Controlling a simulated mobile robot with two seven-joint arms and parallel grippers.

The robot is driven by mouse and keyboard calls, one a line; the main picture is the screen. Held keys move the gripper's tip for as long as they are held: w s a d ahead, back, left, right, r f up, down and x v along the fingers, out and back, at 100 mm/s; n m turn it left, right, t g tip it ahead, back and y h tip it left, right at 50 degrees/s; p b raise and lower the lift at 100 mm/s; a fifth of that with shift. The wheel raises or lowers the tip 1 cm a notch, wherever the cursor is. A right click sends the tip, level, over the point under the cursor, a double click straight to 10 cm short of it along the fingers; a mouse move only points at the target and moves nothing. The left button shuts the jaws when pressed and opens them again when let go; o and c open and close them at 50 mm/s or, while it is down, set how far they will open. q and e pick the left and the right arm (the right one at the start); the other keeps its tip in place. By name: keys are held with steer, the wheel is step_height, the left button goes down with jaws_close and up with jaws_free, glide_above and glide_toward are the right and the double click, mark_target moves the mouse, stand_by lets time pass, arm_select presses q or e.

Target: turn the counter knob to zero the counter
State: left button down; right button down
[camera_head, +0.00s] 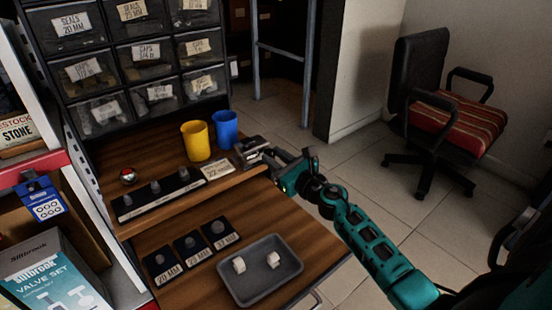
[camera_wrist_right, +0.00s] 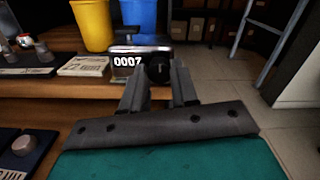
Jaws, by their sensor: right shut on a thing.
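The counter (camera_wrist_right: 127,62) is a small metal box with a white-on-black readout of 0007. It stands at the right end of the raised wooden shelf, and in the head view the counter (camera_head: 250,147) is partly hidden by my gripper. Its black knob (camera_wrist_right: 159,69) is on the right of the readout. My right gripper (camera_head: 277,160) reaches in from the right and is shut on the knob. In the wrist view the right gripper's fingers (camera_wrist_right: 159,84) lie on both sides of the knob. My left gripper is in neither view.
A yellow cup (camera_head: 196,141) and a blue cup (camera_head: 225,127) stand just behind and left of the counter. A label plate (camera_head: 216,170) lies beside it. A grey tray (camera_head: 242,290) with two white pieces sits on the lower wooden surface. Open floor lies to the right.

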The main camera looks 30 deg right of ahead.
steer(key=shift+m, duration=0.3)
steer(key=m+p, duration=0.1)
steer(key=m, duration=0.4)
steer(key=m+p, duration=0.1)
steer(key=m, duration=0.2)
steer(key=shift+m, duration=0.9)
steer(key=m+p, duration=0.1)
steer(key=m, duration=0.2)
steer(key=shift+m, duration=0.3)
steer(key=shift+m+p, duration=0.65)
steer(key=shift+m, duration=0.45)
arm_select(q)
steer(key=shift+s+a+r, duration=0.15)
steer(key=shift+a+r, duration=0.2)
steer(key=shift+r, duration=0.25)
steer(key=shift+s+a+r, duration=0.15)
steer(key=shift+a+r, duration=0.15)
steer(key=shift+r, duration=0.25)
arm_select(e)
steer(key=shift+m, duration=0.8)
arm_select(q)
steer(key=shift+p, duration=0.3)
